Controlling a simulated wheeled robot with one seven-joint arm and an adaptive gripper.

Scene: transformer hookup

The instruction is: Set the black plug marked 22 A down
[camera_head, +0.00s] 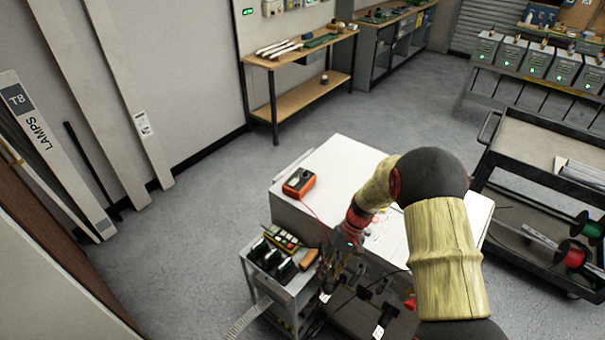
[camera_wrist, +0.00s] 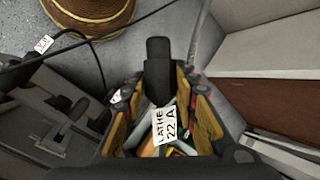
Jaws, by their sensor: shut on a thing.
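The black plug (camera_wrist: 158,78) is held between the fingers of my gripper (camera_wrist: 168,112) in the wrist view. Its white tag (camera_wrist: 165,126) reads LATHE 22 A and hangs between the yellow-padded fingers. In the head view my gripper (camera_head: 330,268) is low in front of the white cabinet, beside the right side of a small grey cart (camera_head: 290,297). The plug is too small and dark to make out there. Whether it touches anything below cannot be told.
The cart top carries several black items (camera_head: 272,260) and a yellow-green device (camera_head: 283,238). An orange meter (camera_head: 299,183) lies on the white cabinet (camera_head: 335,165). Black cables and another white tag (camera_wrist: 43,43) lie near the gripper. A dark trolley (camera_head: 530,150) stands right; floor is clear left.

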